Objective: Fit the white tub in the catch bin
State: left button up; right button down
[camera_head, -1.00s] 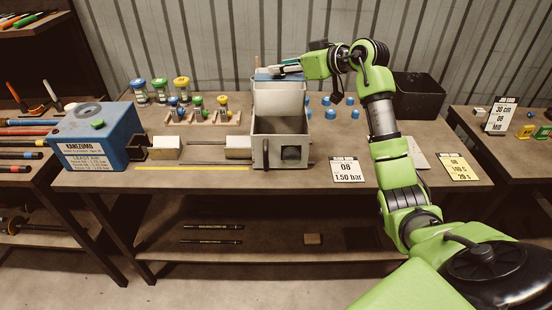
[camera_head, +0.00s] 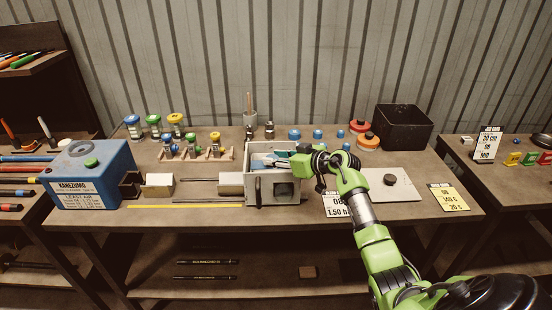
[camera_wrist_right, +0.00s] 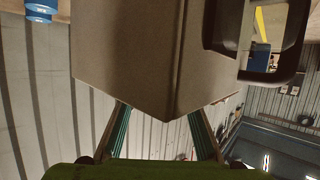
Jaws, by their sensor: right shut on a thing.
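The catch bin (camera_head: 262,192) is a grey open-topped box with a dark window in its front, on the middle of the bench. The white tub (camera_head: 258,157) sits low inside its mouth; only some of its upper part shows. My right gripper (camera_head: 276,160) is shut on the tub at the bin's top, its arm coming from the right. In the right wrist view, a large grey-brown box body fills the space beyond my right fingers (camera_wrist_right: 158,130); I cannot tell whether the tub touches the bin floor. My left gripper is out of view.
The blue crimper (camera_head: 90,177) stands left of the bin, with a rod running between. Several coloured jars and blue caps stand behind. A black box (camera_head: 403,127) is at the back right. A pale plate (camera_head: 388,186) and sign cards lie right of the bin.

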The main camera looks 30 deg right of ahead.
jog(key=shift+f, duration=0.15)
jog(key=c, duration=1.6)
grip_release()
jog(key=shift+f, duration=0.1)
jog(key=shift+o, duration=0.2)
jog(key=shift+s+r, duration=0.2)
jog(key=b+v, duration=0.1)
jog(key=v, duration=1)
jog(key=shift+s, duration=0.3)
jog(key=shift+r, duration=0.15)
